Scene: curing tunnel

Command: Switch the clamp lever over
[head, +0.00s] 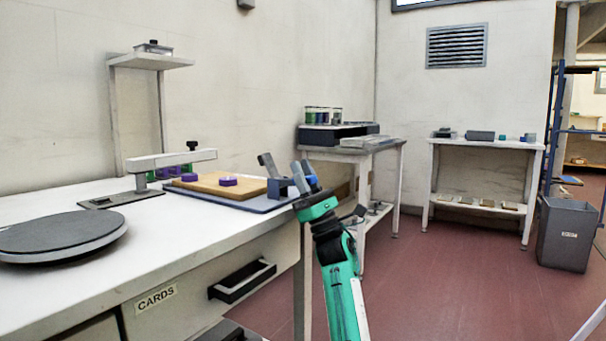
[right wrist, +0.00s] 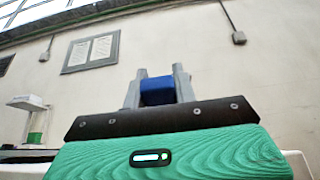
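The clamp (head: 281,188) is a dark blue block at the right end of the blue-grey board (head: 240,203), by the table's right edge. Its grey lever (head: 267,164) stands up from the block and leans left. My right gripper (head: 303,172) is just right of the clamp, fingers pointing up. A small gap shows between it and the lever. In the right wrist view the fingers (right wrist: 160,84) stand apart, with a blue piece low between them; I cannot tell whether it belongs to the gripper. The lever cannot be made out there. My left gripper is not in view.
Open red floor lies right of the table.

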